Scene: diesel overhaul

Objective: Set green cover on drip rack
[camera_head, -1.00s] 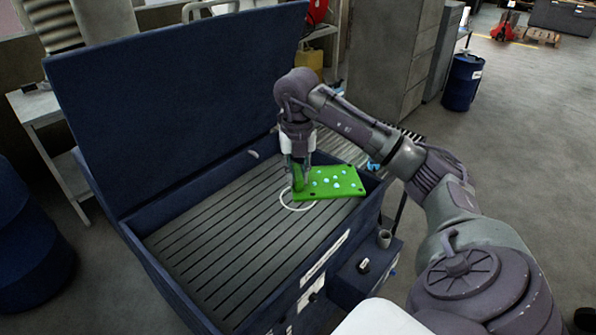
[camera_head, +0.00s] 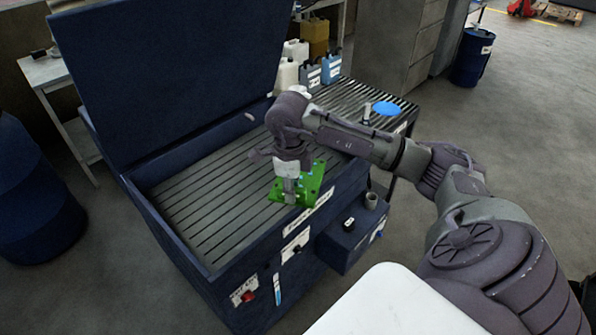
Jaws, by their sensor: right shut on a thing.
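The green cover (camera_head: 312,184) is a flat green plate with light blue spots. It is held by my right gripper (camera_head: 290,197), which is shut on it. Both are over the right front part of the open blue wash basin, close to its front wall. The gripper hides part of the cover, and I cannot tell how high it hangs. The slatted drip rack (camera_head: 345,98) stands beyond the basin's right end, partly behind my right arm. My left gripper is not in view.
The blue wash basin (camera_head: 262,245) has a slatted floor and a raised lid (camera_head: 165,85). A blue disc (camera_head: 387,108) lies on the right part of the rack. White and blue-grey containers (camera_head: 286,76) stand behind the rack. A control box (camera_head: 345,240) juts from the basin's front.

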